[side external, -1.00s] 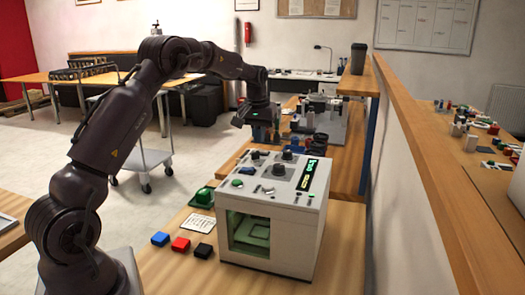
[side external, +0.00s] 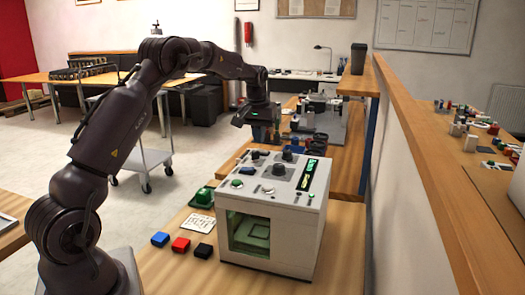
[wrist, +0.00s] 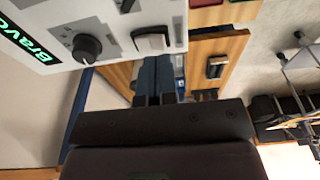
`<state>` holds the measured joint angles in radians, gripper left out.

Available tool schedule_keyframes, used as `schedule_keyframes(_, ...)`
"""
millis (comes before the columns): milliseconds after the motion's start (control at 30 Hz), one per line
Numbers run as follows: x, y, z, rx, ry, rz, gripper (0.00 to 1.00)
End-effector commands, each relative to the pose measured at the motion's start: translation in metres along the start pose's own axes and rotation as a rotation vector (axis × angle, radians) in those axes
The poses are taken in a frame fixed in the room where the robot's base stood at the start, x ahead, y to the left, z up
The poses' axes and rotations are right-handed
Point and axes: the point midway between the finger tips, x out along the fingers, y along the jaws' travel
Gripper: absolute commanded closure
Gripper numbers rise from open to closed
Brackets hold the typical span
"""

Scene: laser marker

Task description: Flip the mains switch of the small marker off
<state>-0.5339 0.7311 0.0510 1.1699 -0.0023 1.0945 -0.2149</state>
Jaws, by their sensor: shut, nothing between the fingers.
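The small marker (side external: 270,225) is a white box with a front window and a grey control panel on top. The panel carries knobs, buttons and a lit green display (side external: 314,174). In the wrist view the display (wrist: 28,43) reads "Bravo", beside a black knob (wrist: 86,48) and a pale rocker switch (wrist: 152,40). I cannot tell which way the rocker is set, or whether it is the mains switch. My gripper (wrist: 157,68) is shut and empty, its fingertips appearing just below the rocker in the wrist view. In the side view my gripper (side external: 262,135) is above and behind the box.
Blue (side external: 160,239), red (side external: 181,244) and black (side external: 203,250) blocks lie left of the box, with a white card (side external: 196,224) and a green domed object (side external: 202,197). More equipment stands on the bench behind. A wooden ledge (side external: 430,180) runs along the right.

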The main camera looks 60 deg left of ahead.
Motion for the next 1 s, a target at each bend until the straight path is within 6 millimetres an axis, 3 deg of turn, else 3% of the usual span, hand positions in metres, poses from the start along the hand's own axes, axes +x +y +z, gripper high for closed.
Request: schedule_keyframes(1000,0.0085,0.0000,0.0013,0.000,-0.001,0.000,1.00)
